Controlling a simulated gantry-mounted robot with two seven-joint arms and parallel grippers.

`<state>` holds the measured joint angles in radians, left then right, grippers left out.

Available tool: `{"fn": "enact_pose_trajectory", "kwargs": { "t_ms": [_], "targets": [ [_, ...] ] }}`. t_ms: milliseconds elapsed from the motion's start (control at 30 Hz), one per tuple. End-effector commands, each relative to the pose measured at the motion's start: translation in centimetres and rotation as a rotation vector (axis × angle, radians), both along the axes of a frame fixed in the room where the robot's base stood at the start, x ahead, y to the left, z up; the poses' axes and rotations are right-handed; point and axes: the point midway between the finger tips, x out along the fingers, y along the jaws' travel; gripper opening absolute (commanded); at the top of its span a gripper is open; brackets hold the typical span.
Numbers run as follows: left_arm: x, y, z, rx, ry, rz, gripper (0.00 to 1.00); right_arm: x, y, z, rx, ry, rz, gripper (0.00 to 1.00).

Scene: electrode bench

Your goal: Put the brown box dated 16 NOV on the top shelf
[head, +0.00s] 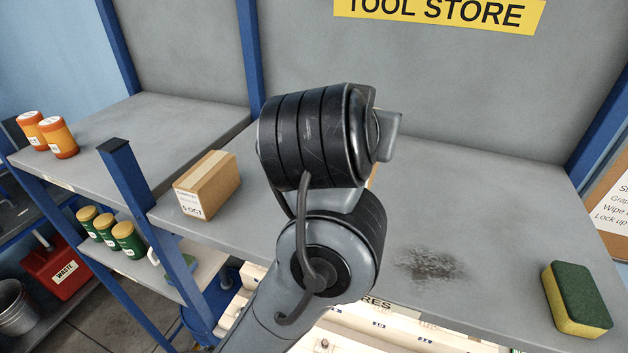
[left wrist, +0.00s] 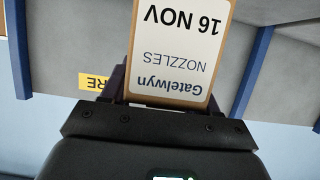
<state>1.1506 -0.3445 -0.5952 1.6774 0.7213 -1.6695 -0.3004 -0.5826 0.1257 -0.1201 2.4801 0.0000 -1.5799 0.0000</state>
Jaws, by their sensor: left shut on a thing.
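The brown box dated 16 NOV (left wrist: 180,50) fills the top middle of the left wrist view. Its white label reads Gatelwyn NOZZLES 16 NOV, upside down in the picture. My left gripper (left wrist: 165,97) is shut on it, with dark fingers at its sides. In the head view my arm hides this gripper. A thin brown sliver shows at the arm's right edge, and I cannot tell which thing it is. The grey top shelf (head: 480,195) spreads behind and to both sides of the arm. My right gripper is in neither view.
Another brown box (head: 212,183), its label ending in OCT, stands left of the arm. A green and yellow sponge (head: 577,298) lies at the shelf's right, with a dark stain (head: 430,265) left of it. Orange jars (head: 58,138) stand far left. Blue posts (head: 250,55) rise at the shelf.

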Motion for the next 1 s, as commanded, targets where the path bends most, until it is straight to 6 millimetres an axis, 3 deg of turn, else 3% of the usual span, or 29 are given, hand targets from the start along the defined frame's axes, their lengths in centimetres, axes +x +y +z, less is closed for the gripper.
{"fn": "enact_pose_trajectory", "kwargs": {
  "t_ms": [300,500,767,1000],
  "targets": [
    [-0.3,6.3,-3.5,-0.001,0.002,0.003,0.16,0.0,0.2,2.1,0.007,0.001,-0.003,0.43],
    [-0.5,9.2,-5.4,-0.002,0.001,0.001,0.16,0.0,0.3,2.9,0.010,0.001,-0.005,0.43],
    [-0.5,10.4,-6.4,0.000,-0.001,0.000,0.16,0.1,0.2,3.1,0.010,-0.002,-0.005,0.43],
    [-0.6,10.4,-9.0,-0.003,0.002,-0.001,0.16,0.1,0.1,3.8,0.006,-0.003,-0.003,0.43]
  ]
}}
